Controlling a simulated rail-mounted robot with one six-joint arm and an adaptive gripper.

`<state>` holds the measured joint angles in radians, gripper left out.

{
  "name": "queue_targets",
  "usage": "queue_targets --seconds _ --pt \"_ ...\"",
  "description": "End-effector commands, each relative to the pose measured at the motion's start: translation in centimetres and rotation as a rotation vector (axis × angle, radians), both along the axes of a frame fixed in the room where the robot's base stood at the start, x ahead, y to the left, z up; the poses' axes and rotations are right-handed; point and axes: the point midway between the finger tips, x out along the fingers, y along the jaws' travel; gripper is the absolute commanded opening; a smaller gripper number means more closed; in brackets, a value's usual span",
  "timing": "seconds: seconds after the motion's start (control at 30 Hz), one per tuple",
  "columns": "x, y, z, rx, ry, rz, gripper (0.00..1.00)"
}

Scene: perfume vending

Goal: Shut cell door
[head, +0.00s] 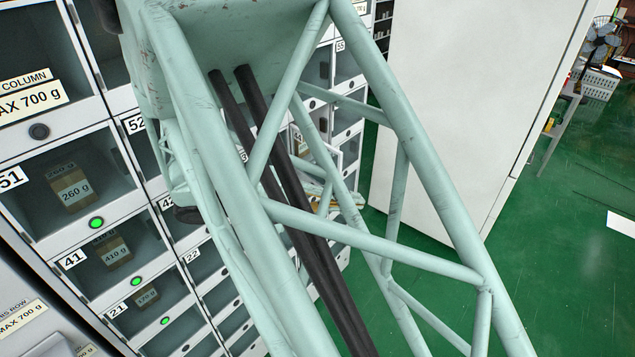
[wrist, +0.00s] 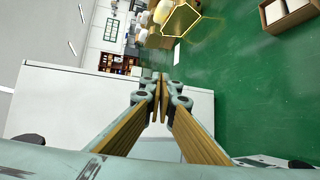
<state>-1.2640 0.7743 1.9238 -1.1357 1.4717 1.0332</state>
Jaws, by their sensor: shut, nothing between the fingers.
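The wall of numbered cells with grey-framed glass doors fills the left of the head view, with cell door 51 (head: 70,185) and cell door 41 (head: 110,255) closest. A pale panel edge (head: 335,158) shows behind my arm's truss; it may be a door standing ajar, but I cannot tell. My gripper (wrist: 160,85) is shut and empty in the wrist view, its yellow-brown fingers meeting at the tips. In the head view it is mostly hidden behind the truss. No cell door shows clearly in the wrist view.
A large white cabinet (head: 470,90) stands right of the cells; it also shows in the wrist view (wrist: 70,105). The green floor (head: 570,260) is open at the right. A fan (head: 602,40) stands far back. A cardboard box (wrist: 290,15) lies on the floor.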

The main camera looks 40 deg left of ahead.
Motion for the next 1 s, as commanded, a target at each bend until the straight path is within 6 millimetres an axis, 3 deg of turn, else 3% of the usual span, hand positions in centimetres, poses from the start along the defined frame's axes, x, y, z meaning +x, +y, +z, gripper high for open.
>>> queue_targets --seconds 0.4,0.6,0.77,1.0 --pt "-5.7 9.9 -2.1 -0.025 -0.203 0.286 0.00" --pt "-8.4 13.6 -2.9 -0.014 -0.271 0.398 0.00" --pt "-9.5 15.0 -3.2 -0.005 -0.296 0.440 0.00" --pt "-9.7 15.2 -3.2 -0.004 -0.301 0.448 0.00"
